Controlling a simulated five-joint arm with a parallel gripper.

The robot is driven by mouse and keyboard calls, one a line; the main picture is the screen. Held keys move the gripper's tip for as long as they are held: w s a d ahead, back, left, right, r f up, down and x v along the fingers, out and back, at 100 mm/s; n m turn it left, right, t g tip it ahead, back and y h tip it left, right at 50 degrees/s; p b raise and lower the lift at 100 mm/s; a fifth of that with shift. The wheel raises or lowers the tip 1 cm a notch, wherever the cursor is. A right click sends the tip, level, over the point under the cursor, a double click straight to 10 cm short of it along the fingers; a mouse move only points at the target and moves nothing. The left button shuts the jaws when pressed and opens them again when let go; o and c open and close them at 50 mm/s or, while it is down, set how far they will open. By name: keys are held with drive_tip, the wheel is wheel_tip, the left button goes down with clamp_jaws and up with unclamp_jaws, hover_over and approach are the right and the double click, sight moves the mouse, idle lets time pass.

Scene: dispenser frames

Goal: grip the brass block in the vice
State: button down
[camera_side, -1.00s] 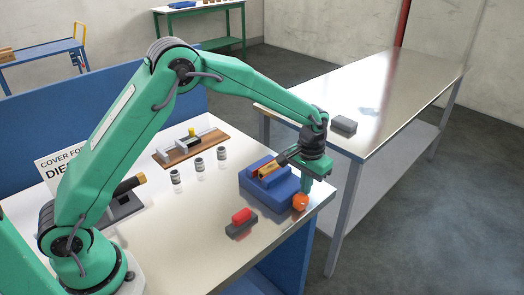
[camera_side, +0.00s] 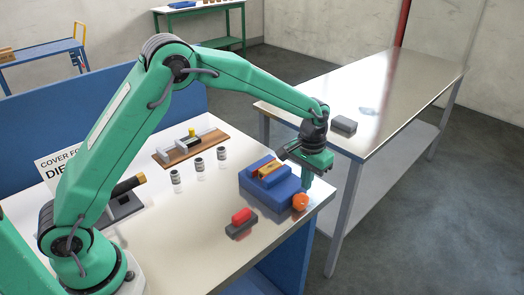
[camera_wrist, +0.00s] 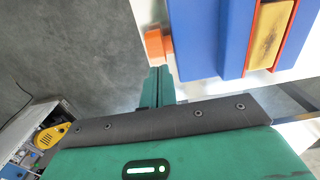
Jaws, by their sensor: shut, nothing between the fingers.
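The blue vice (camera_side: 262,190) sits near the front right corner of the bench; it also fills the top of the wrist view (camera_wrist: 207,40). The brass block (camera_side: 270,171) lies between its jaws, and in the wrist view the block (camera_wrist: 268,38) has red-orange strips along both sides. I cannot tell how tightly it is held. The vice's orange knob (camera_side: 300,201) is on its near right side, and shows in the wrist view (camera_wrist: 155,43). My gripper (camera_side: 306,183) points down, shut and empty, just above or beside the knob; touching cannot be told.
A grey block with a red top (camera_side: 242,222) lies left of the vice. Several small jars (camera_side: 198,163) stand in a row, with a wooden board fixture (camera_side: 190,147) behind. A steel table (camera_side: 400,85) with a grey block (camera_side: 344,124) stands to the right.

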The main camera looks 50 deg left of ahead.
sight(300, 196)
drive_tip(key=shift+s, duration=0.2)
drive_tip(key=shift+s, duration=1.1)
drive_tip(key=shift+f, duration=0.95)
idle(0.4)
drive_tip(key=shift+w+f, duration=0.2)
drive_tip(key=shift+w, duration=0.05)
idle(0.9)
drive_tip(key=shift+w+r, duration=0.25)
drive_tip(key=shift+w, duration=0.5)
idle(1.2)
drive_tip(key=shift+w, duration=0.3)
idle(0.4)
drive_tip(key=shift+r, duration=0.9)
